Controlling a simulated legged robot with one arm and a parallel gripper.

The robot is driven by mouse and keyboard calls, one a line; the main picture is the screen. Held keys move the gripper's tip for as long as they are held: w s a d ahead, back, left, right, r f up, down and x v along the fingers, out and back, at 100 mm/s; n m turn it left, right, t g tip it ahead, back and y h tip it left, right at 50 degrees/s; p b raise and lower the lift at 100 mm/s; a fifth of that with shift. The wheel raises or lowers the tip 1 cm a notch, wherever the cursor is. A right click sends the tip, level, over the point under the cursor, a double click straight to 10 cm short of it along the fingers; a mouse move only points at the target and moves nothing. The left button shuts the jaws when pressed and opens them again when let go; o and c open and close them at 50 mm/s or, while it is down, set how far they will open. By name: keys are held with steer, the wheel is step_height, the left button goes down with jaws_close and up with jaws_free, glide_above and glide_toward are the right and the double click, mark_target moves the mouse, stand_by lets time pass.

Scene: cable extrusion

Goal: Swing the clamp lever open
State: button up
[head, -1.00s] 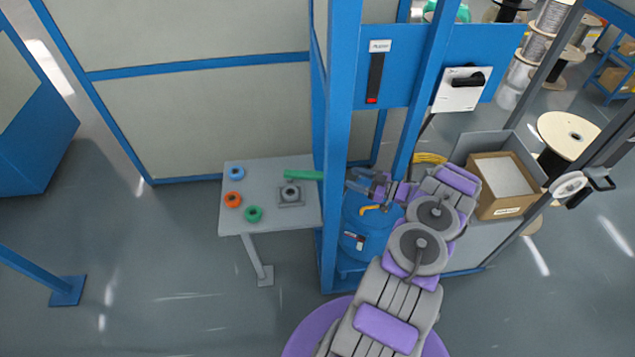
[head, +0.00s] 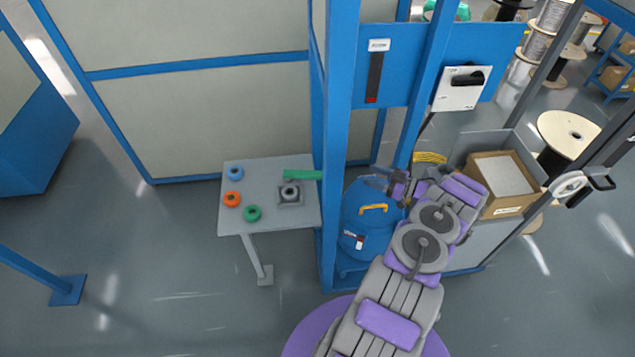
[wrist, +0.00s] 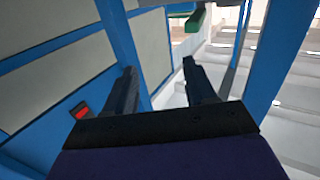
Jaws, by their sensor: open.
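A green bar (head: 300,175), which looks like the clamp lever, points left from the blue post above the small grey table. A dark round die or ring in a square holder (head: 290,194) sits just below it. In the wrist view a green piece (wrist: 195,19) shows at the top, beyond the fingertips; it looks like the same bar. My gripper (head: 374,177) is right of the blue post, above the blue drum, with the post between it and the bar. In the wrist view my gripper (wrist: 158,78) has its two fingers apart with nothing between them.
The blue post (head: 340,150) stands close to my gripper's left. Blue, orange and green rings lie on the table (head: 262,222). A cardboard box (head: 500,185) is at right.

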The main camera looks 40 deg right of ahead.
steer(key=shift+s+d, duration=0.45)
steer(key=shift+d, duration=0.35)
steer(key=shift+r+p, duration=0.1)
steer(key=shift+p, duration=0.25)
steer(key=shift+s+d, duration=0.1)
steer(key=shift+s, duration=0.05)
steer(key=b+v, duration=0.2)
steer(key=v, duration=1.5)
steer(key=shift+d+f, duration=0.15)
steer(key=shift+f, duration=0.05)
steer(key=shift+c, duration=0.3)
